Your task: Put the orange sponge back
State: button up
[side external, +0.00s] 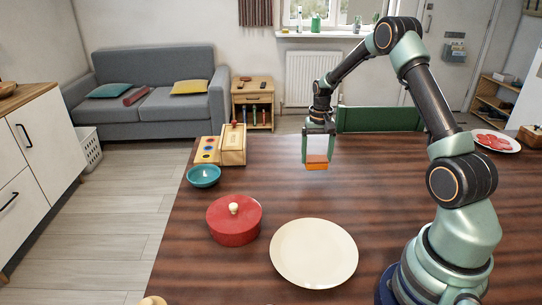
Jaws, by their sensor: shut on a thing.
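The orange sponge (317,163) is a small block held in the air above the far middle of the wooden table. My gripper (318,156) points down and is shut on the sponge, with one finger on each side of it. A wooden box (233,148) with a raised lid-like part and a small knob stands at the table's far left, left of my gripper. Beside it is a light wooden board (207,150) with coloured round spots. I cannot tell what is inside the box.
A teal bowl (204,176), a red lidded pot (234,222) and a cream plate (314,253) stand on the table's left and front. A plate with red pieces (496,141) is at the far right. A green chair back (379,119) rises behind the far edge. The table's middle is clear.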

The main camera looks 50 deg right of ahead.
aim_at(316, 158)
jog(key=shift+f, duration=1.3)
jog(key=shift+f, duration=0.1)
jog(key=o, duration=1.1)
jog(key=shift+c, duration=0.2)
notch_tip(316, 158, up, 11)
jog(key=shift+r, duration=0.15)
jog(key=s+a+r+n+t, duration=0.2)
jog(key=s+a+r+n, duration=0.2)
jog(key=a+r, duration=0.85)
jog(key=s+a+n+t, duration=0.3)
jog(key=s+a+n, duration=0.2)
jog(key=s+a, duration=0.4)
jog(key=a, duration=0.3)
jog(key=shift+s+a+f+t, duration=0.15)
jog(key=shift+s+t, duration=0.05)
jog(key=shift+t, duration=0.1)
